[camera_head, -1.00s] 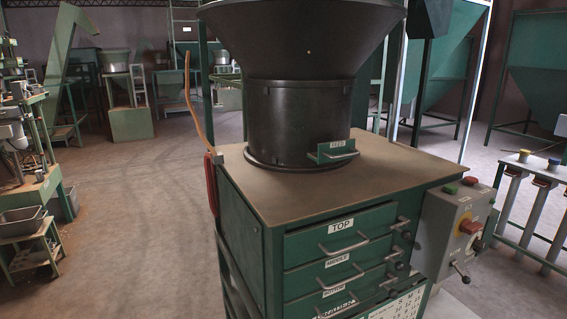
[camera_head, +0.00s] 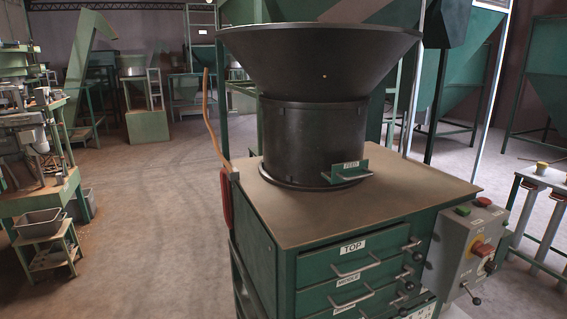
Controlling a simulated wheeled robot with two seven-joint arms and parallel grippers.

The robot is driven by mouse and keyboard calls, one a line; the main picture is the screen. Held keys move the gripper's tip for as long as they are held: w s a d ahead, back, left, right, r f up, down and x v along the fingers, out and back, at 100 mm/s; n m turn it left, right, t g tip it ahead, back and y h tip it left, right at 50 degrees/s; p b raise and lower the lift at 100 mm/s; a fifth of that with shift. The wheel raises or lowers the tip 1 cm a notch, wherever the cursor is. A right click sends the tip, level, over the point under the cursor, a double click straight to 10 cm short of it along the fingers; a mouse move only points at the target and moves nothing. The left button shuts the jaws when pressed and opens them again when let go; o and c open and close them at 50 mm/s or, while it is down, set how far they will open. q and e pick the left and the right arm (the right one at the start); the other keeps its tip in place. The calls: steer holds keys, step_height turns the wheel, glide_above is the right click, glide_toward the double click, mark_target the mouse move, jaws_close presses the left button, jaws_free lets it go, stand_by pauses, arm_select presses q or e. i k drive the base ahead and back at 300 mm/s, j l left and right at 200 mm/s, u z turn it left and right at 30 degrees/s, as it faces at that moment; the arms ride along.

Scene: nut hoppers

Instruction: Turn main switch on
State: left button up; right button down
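A grey control box (camera_head: 467,252) is mounted on the right side of the green machine cabinet (camera_head: 262,262). On its top are a green button (camera_head: 463,210) and a red button (camera_head: 483,202). On its front are an orange-red switch (camera_head: 482,249), a darker red knob (camera_head: 490,266) below it, and a small lever with a black ball (camera_head: 476,300) at the bottom. The switch's position is too small to read. Neither of my grippers is in view.
A black hopper (camera_head: 315,130) stands on the cabinet top. Drawers labelled TOP (camera_head: 352,247) and MIDDLE face front with bar handles. A stand with pipes (camera_head: 545,210) is close at the right. Open floor (camera_head: 150,230) lies to the left.

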mark_target(477, 249)
steer(key=z, duration=1.25)
